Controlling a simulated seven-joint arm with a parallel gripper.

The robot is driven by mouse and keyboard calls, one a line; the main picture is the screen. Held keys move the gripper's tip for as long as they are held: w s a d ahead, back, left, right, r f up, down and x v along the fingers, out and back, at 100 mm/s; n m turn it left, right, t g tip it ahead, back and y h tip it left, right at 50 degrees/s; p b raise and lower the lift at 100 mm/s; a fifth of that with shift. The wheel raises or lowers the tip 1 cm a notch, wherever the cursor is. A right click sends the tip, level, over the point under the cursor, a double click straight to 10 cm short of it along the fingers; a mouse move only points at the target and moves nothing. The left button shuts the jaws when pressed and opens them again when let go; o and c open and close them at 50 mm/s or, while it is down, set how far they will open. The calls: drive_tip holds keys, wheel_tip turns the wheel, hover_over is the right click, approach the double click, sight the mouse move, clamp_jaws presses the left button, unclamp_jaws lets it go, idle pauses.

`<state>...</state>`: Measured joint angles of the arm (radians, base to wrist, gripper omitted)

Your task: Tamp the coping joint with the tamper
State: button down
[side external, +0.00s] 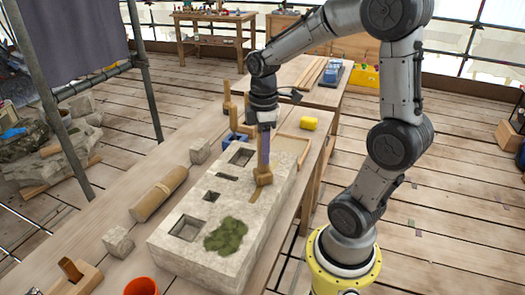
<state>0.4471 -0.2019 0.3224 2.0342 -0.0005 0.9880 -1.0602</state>
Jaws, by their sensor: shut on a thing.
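My gripper (264,118) points straight down over the right side of the pale stone coping block (185,260). It is shut on an upright tool that I take to be the tamper (264,177), with a wooden lower end. The tamper's foot is at the block's top face, beside a narrow tan strip (256,194) that may be the joint. I cannot tell whether the foot touches the stone. The block's top has several dark rectangular recesses and a patch of green moss (226,235). The gripper's fingertips are too small to make out.
Behind the block stand wooden-handled tools (229,105), a blue item (232,138) and a yellow sponge-like block (309,123). Left of it lie a wooden roll (158,193) and small stone cubes (118,241). An orange pot (141,287) is at the front edge.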

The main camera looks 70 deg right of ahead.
drive_tip(key=shift+d, duration=0.3)
drive_tip(key=shift+d, duration=0.35)
drive_tip(key=shift+d, duration=0.75)
drive_tip(key=shift+d, duration=0.1)
drive_tip(key=shift+d+f, duration=0.1)
drive_tip(key=shift+d, duration=0.1)
drive_tip(key=shift+s+d+f, duration=0.1)
drive_tip(key=shift+d+f, duration=0.1)
drive_tip(key=shift+d, duration=0.7)
drive_tip(key=shift+d+r, duration=0.1)
drive_tip(key=shift+d, duration=1.2)
drive_tip(key=shift+r, duration=0.15)
wheel_tip(320, 180, up, 7)
